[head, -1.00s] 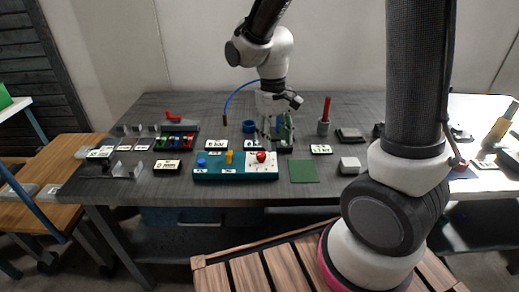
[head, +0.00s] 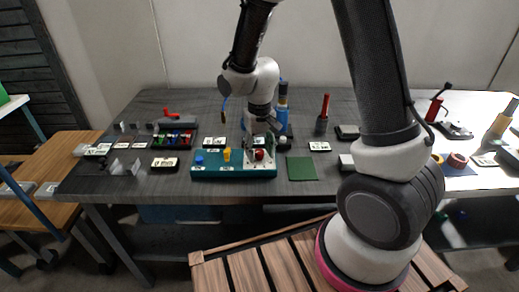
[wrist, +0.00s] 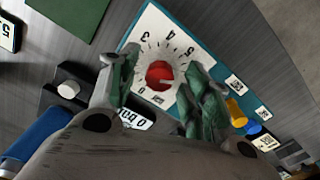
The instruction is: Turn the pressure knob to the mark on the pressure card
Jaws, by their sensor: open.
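The red pressure knob (head: 259,155) stands on a white numbered dial at the right end of the teal panel (head: 215,172). In the wrist view the red knob (wrist: 159,75) lies between my two green-grey fingers, and the dial (wrist: 150,32) shows numbers such as 0, 3, 4 and 5. My gripper (wrist: 162,68) is open around the knob, with a gap on each side. It also shows over the dial in the head view (head: 259,148). A white card (wrist: 135,119) reading "0 bar" is partly hidden by my gripper. The knob's pointer direction is too small to tell.
A yellow knob (head: 227,155) and a blue knob (head: 199,160) stand on the same panel to the left. A green mat (head: 301,167) lies to the right. Several cards lie around, and a blue bottle-like thing (head: 283,95) stands behind my gripper.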

